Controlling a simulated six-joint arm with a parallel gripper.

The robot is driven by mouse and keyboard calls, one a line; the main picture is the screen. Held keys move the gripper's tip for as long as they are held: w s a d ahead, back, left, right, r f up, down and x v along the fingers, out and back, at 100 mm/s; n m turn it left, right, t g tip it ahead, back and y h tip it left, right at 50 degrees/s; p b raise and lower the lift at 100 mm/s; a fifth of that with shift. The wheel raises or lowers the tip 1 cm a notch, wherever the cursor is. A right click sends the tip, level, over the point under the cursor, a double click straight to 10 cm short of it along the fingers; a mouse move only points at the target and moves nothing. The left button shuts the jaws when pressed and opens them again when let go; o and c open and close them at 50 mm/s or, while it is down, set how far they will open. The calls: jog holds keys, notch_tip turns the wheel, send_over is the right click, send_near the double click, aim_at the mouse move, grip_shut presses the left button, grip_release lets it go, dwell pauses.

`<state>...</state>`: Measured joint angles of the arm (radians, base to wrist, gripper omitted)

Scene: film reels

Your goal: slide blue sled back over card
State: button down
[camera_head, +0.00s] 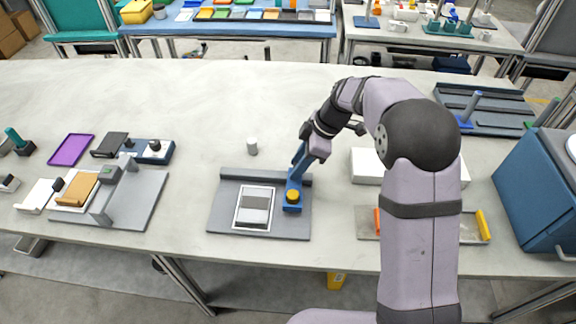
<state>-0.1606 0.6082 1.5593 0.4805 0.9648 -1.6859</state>
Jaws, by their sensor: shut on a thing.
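The blue sled (291,208) sits at the right side of a grey board (224,200), with a yellow knob (292,196) on top and a blue upright handle rising at its back. The card (255,205), white-framed with grey bands, lies flat on the board just left of the sled. The sled is beside the card, and I see no part of it over the card's middle. My gripper (301,160) comes down from the upper right and is shut on the sled's upright handle. The fingertips are small and partly hidden by the gripper's own body.
A raised grey rail (265,175) runs along the board's back edge. A small white cylinder (252,146) stands behind the board. A white box (368,166) and a tray with an orange and a yellow handle (483,225) lie to the right. Another grey fixture (140,195) is at left.

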jog(key=shift+d, duration=0.2)
jog(key=c, duration=1.3)
grip_release()
jog(key=shift+d, duration=0.15)
jog(key=shift+b+v, duration=0.7)
jog(key=shift+v, duration=2.95)
jog(key=s+d+f+m+h+p, duration=0.1)
jog(key=s+d+m, duration=0.3)
jog(key=s+m, duration=0.2)
jog(key=s+d+f+m+h+p, duration=0.1)
jog(key=s+d+m, duration=0.4)
jog(key=s, duration=0.5)
jog(key=s+d+f+m+h+p, duration=0.1)
jog(key=s+d+m+h+p, duration=0.1)
jog(key=s+m, duration=0.5)
jog(key=shift+s+d+f+h+p, duration=0.2)
jog(key=shift+s+d+p, duration=0.15)
jog(key=shift+d, duration=0.35)
jog(key=shift+s+d+f+h+p, duration=0.1)
jog(key=shift+s+d+f+p, duration=0.15)
jog(key=shift+d, duration=0.4)
